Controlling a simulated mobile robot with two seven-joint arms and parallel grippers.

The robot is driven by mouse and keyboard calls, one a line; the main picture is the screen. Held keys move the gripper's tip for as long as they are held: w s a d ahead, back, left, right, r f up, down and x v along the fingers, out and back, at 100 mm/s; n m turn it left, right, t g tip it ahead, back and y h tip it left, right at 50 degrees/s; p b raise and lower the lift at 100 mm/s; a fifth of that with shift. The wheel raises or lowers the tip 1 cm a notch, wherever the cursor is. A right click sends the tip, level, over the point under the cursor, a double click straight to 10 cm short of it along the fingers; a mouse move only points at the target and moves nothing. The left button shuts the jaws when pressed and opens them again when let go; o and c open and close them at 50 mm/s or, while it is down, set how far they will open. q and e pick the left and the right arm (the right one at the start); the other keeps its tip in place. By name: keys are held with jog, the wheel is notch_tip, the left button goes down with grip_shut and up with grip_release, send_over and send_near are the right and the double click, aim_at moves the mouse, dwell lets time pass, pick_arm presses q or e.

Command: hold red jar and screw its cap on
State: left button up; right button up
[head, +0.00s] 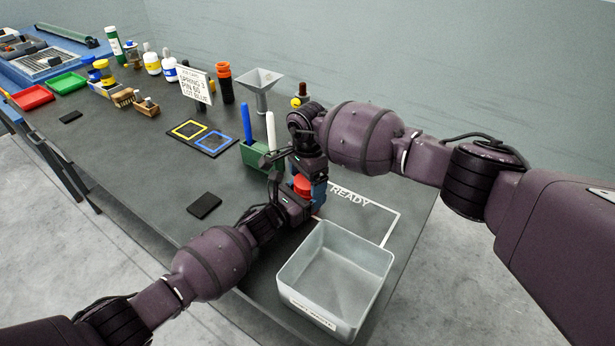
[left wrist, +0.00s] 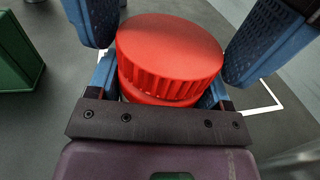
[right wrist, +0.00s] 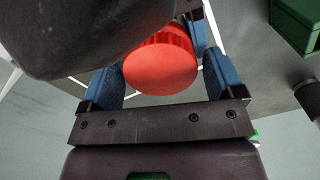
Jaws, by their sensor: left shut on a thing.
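The red jar is upright between the blue fingers of my left gripper (head: 292,203), which is shut on its body. A wide red ribbed cap (left wrist: 170,45) sits on top of the jar (left wrist: 155,94) in the left wrist view. I cannot tell how far the cap is threaded. My right gripper (head: 314,172) is above the jar with its fingers apart. In the right wrist view the cap (right wrist: 160,62) is between those fingers, with narrow gaps at its sides. In the head view the arms hide most of the jar; a red part (head: 302,185) shows.
A grey bin (head: 347,330) stands at the table's front right, close to my left gripper. A white READY outline (head: 398,225) lies behind it. A green holder (head: 258,157) with a blue and a white stick is just left of the grippers. A black pad (head: 204,205) lies further left.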

jog(key=c, duration=0.8)
jog(key=shift+m, duration=1.7)
jog(key=o, duration=1)
jog(key=shift+r, duration=0.1)
jog(key=shift+r, duration=2.2)
jog(key=shift+c, duration=0.3)
